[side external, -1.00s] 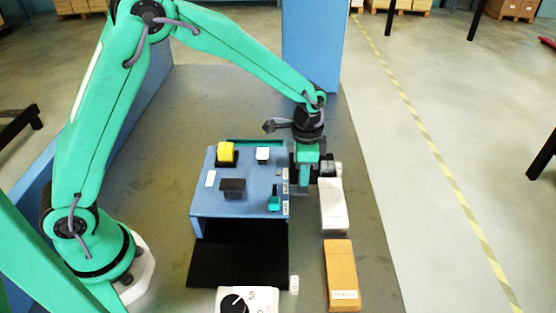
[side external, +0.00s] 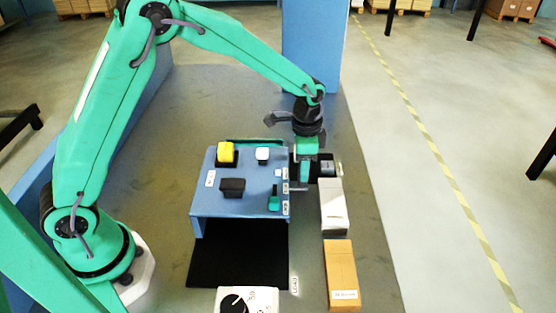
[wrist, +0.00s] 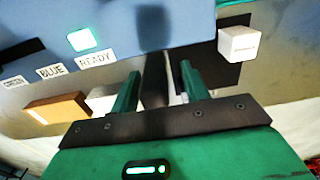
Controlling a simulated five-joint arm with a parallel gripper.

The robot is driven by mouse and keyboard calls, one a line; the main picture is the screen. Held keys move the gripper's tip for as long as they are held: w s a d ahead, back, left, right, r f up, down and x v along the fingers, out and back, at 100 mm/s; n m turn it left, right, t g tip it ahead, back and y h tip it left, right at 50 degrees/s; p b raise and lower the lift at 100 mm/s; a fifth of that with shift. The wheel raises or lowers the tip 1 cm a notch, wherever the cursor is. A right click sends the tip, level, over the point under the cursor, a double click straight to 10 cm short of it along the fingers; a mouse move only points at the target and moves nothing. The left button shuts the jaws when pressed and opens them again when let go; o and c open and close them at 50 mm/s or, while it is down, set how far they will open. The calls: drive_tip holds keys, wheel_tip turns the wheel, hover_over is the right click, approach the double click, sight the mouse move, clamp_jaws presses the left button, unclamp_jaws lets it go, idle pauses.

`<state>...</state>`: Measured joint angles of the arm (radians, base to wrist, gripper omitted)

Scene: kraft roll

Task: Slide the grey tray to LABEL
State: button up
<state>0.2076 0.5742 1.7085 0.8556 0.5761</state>
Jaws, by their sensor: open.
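I cannot make out a clear grey tray or a LABEL marking. My gripper is low at the right edge of the blue raised panel (side external: 248,206). In the wrist view its green fingers (wrist: 158,90) are apart, with a dark strip (wrist: 154,82) seen between them. What that strip is, I cannot tell. A lit square (wrist: 81,39) sits near the READY tag (wrist: 96,60).
A white box (side external: 333,207) and a brown carton (side external: 342,274) lie right of the panel. The panel carries yellow (side external: 225,152), white (side external: 263,153) and dark (side external: 232,188) controls. A black mat (side external: 240,262) and white dial box (side external: 248,301) are in front.

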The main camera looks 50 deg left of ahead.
wheel_tip(320, 180, up, 7)
drive_tip(key=shift+r, duration=0.4)
idle(0.4)
drive_tip(key=shift+r, duration=0.1)
drive_tip(key=shift+s+a+r, duration=0.1)
drive_tip(key=shift+s+r, duration=0.05)
drive_tip(key=s+a+r+n+t, duration=0.2)
drive_tip(key=s+a+r, duration=0.1)
drive_tip(key=s+r, duration=0.35)
drive_tip(key=s+a+r+n+t, duration=0.1)
drive_tip(key=s+a+r+n, duration=0.1)
drive_tip(key=s, duration=0.7)
drive_tip(key=s+a+r+n+t, duration=0.2)
drive_tip(key=s+a+n, duration=0.2)
drive_tip(key=s, duration=0.5)
drive_tip(key=shift+s+a+n+t, duration=0.2)
drive_tip(key=shift+a+n+t, duration=0.1)
drive_tip(key=shift+a+n, duration=0.15)
